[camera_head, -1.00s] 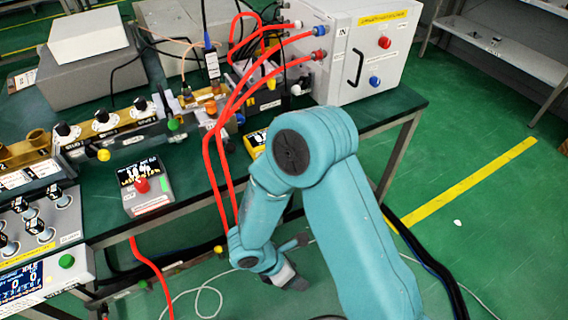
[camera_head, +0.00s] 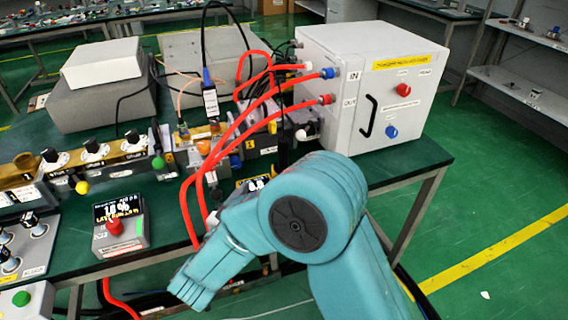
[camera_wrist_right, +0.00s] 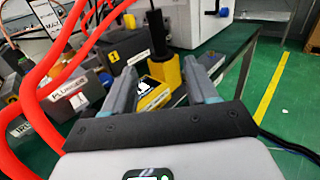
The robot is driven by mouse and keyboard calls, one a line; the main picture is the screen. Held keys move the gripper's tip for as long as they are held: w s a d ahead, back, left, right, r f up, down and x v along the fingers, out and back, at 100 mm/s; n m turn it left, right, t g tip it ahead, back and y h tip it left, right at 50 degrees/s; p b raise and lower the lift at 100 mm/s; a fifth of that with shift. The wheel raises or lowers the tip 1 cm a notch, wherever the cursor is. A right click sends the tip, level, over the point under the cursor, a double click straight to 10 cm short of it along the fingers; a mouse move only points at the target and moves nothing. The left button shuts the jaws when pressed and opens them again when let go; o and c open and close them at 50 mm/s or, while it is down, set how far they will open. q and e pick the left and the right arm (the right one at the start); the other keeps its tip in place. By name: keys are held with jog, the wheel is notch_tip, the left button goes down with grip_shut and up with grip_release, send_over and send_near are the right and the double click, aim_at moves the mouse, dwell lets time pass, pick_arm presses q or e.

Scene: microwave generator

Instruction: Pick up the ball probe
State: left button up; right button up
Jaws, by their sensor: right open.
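I cannot tell for certain which object is the ball probe. In the right wrist view, a black upright handle (camera_wrist_right: 157,32) stands in a yellow holder (camera_wrist_right: 164,70), beyond and between my fingertips. A small yellow-edged display unit (camera_wrist_right: 150,97) lies nearer, between the fingers; part of it shows in the head view (camera_head: 250,184) behind my arm. My right gripper (camera_wrist_right: 160,78) is open and empty, with the fingers apart from the holder. My left gripper is in neither view.
Red hoses (camera_head: 190,190) run from the white generator box (camera_head: 365,75) down just left of my right wrist. Green floor is free at right.

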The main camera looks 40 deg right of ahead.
aim_at(281, 156)
jog(key=x, duration=1)
jog(key=shift+w+d+p, duration=0.15)
jog(key=shift+p, duration=0.15)
jog(key=x, duration=0.5)
jog(key=shift+w+r, duration=0.15)
jog(key=shift+w, duration=0.1)
jog(key=shift+c, duration=0.3)
jog(key=c, duration=1)
